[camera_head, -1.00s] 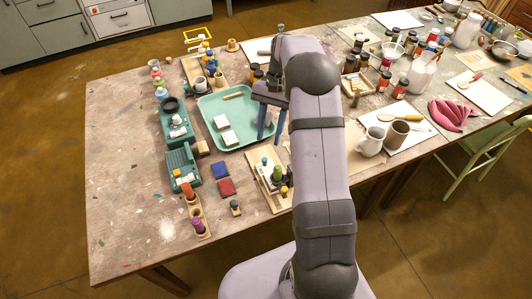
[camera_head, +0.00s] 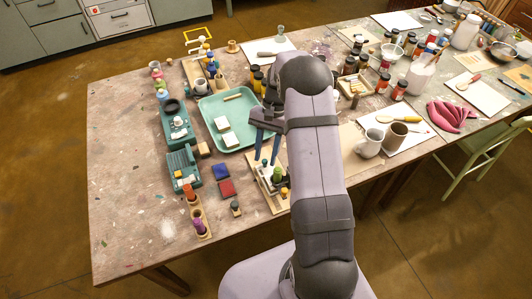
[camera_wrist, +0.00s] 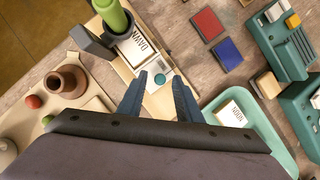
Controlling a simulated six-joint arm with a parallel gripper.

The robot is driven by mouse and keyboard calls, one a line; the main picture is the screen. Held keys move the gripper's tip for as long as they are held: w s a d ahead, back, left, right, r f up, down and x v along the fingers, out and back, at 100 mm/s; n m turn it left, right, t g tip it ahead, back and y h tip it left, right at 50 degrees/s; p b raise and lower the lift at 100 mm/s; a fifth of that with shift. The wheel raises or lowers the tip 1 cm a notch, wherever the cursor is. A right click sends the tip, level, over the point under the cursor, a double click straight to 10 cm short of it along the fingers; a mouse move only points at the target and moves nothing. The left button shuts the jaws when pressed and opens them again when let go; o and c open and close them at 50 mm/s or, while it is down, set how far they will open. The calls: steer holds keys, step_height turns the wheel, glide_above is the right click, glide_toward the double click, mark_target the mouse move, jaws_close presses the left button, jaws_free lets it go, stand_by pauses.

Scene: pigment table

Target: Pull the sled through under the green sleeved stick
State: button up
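The green stick (camera_wrist: 112,16) stands in a dark sleeve (camera_wrist: 120,27) at the upper left of the wrist view. It also shows on the board in the head view (camera_head: 277,174). A white lettered block (camera_wrist: 136,48) lies beside the sleeve. A small teal knob (camera_wrist: 160,79) sits on a pale piece, which looks like the sled, on the light wooden board (camera_wrist: 128,72). My gripper (camera_wrist: 158,73) is open, its two blue fingers apart, with the knob showing between the tips. In the head view my gripper (camera_head: 266,161) is above the board's far end. I cannot tell whether the fingers touch anything.
Blue (camera_head: 220,170) and red (camera_head: 226,188) pads lie left of the board. A wooden rack with a brown cup (camera_wrist: 68,82) stands at the wrist view's left.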

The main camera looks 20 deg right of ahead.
mark_target(270, 175)
jaws_close()
steer(key=shift+s+p, duration=0.5)
steer(key=shift+s, duration=1.7)
steer(key=shift+o, duration=1.1)
jaws_free()
steer(key=b+v, duration=0.1)
steer(key=v, duration=0.6)
steer(key=shift+r+b, duration=0.15)
steer(key=shift+b, duration=0.15)
